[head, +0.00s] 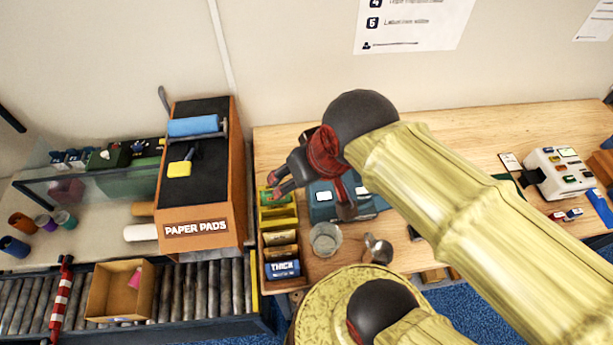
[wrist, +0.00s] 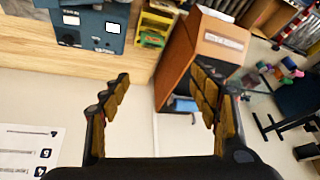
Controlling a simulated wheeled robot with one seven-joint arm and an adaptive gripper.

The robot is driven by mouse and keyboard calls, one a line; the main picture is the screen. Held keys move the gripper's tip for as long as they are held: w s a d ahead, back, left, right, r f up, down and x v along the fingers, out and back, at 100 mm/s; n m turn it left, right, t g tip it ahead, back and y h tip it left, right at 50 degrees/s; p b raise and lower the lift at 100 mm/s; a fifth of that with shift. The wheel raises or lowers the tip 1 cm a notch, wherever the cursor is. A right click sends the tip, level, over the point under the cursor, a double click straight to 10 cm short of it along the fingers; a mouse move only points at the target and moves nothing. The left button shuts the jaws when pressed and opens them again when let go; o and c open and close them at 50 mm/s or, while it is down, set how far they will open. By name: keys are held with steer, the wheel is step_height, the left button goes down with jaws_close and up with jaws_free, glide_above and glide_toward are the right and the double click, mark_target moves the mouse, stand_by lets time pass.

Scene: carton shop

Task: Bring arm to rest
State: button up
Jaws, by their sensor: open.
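My gripper (head: 309,197) is open and empty in the head view, raised above the left part of the wooden bench (head: 465,133). Its fingers point down and left, over the blue-grey machine (head: 322,203) and beside the yellow bin (head: 279,217). In the wrist view my gripper (wrist: 160,98) has its two fingers spread wide with nothing between them. My yellow arm crosses the right half of the head view and hides part of the bench.
Left of the bench stands a cabinet marked PAPER PADS (head: 196,229) with a blue roller (head: 193,126). An open carton (head: 110,302) sits on the roller conveyor (head: 200,290). A glass (head: 325,239) stands near the bench's front. A white device (head: 560,172) is at right.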

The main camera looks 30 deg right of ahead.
steer(key=shift+s+d+n, duration=0.3)
steer(key=shift+s+d, duration=0.15)
steer(key=shift+s, duration=0.05)
steer(key=shift+f, duration=0.1)
step_height(320, 180, down, 15)
steer(key=b, duration=1.5)
steer(key=shift+r, duration=0.25)
steer(key=shift+c, duration=0.3)
steer(key=shift+c, duration=0.6)
